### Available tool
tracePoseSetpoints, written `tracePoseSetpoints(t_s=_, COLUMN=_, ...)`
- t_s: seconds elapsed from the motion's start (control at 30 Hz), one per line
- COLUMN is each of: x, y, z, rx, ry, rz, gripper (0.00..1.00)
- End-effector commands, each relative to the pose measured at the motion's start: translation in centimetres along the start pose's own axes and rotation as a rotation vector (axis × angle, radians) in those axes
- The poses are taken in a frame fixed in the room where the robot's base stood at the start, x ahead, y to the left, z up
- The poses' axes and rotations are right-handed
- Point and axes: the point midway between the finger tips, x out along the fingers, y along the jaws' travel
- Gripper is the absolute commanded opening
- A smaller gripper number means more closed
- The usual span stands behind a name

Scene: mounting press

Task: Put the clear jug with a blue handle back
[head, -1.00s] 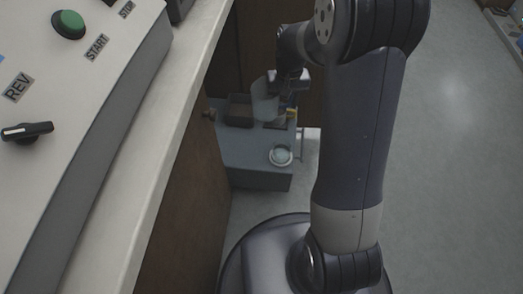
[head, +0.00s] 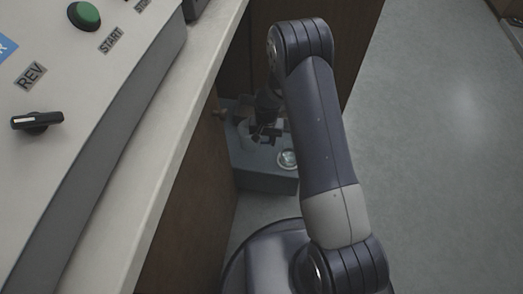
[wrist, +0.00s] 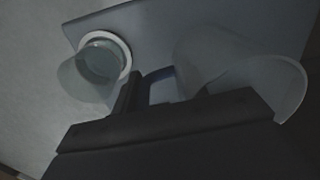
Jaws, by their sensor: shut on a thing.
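The clear jug (wrist: 235,68) is at the right of the wrist view, its open rim facing right. My gripper (wrist: 165,92) is shut on its blue handle (wrist: 163,84), between the dark fingers. In the head view my gripper (head: 264,132) is low over the grey surface of a small unit beside the counter, and the jug there is mostly hidden by the gripper and too dim to make out. I cannot tell whether the jug's base touches the surface.
A clear round vessel with a white ring (wrist: 102,58) stands near the jug; it also shows in the head view (head: 288,159). The grey unit (head: 262,181) sits by the wooden counter side (head: 185,205). A control panel (head: 75,95) is at left. Open floor (head: 440,170) lies right.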

Motion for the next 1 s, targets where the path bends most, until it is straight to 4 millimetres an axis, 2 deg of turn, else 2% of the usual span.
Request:
tracePoseSetpoints(t_s=0.03, x=1.1, y=0.0, z=0.0, rx=0.0, ry=-0.001, rz=0.0, gripper=0.07)
tracePoseSetpoints(t_s=0.27, x=2.7, y=0.1, z=0.0, rx=-0.001, ry=0.0, rz=0.0, gripper=0.07)
tracePoseSetpoints(t_s=0.5, x=5.8, y=0.1, z=0.0, rx=-0.001, ry=0.0, rz=0.0, gripper=0.07)
tracePoseSetpoints(t_s=0.87, x=6.1, y=0.1, z=0.0, rx=-0.001, ry=0.001, rz=-0.001, gripper=0.07)
tracePoseSetpoints(t_s=0.9, x=6.2, y=0.1, z=0.0, rx=-0.001, ry=0.001, rz=0.0, gripper=0.42)
tracePoseSetpoints(t_s=1.0, x=6.0, y=0.1, z=0.0, rx=-0.001, ry=0.001, rz=0.0, gripper=0.51)
